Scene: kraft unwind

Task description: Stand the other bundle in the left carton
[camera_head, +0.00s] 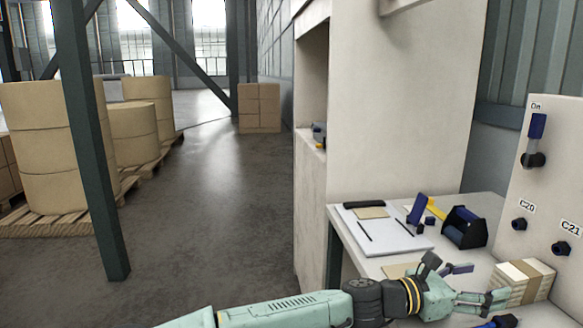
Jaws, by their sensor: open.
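A bundle (533,284) of pale sheets with a brown band lies at the lower right on the light worktable (483,204). My gripper (498,298) reaches in from the left, low in the picture. Its fingers are open and its tips are at the bundle's left end. I cannot tell whether they touch it or how far they reach around it. Part of the bundle's near left side is hidden by the fingers. No carton that I can identify as the left carton is in view.
A white control panel (552,160) with a blue switch stands right of the bundle. Papers (385,238), a blue-and-black dispenser (465,227) and small tools lie on the table. A tall white cabinet (400,100) stands behind. Large kraft rolls (38,150) stand left beyond a dark post (92,150).

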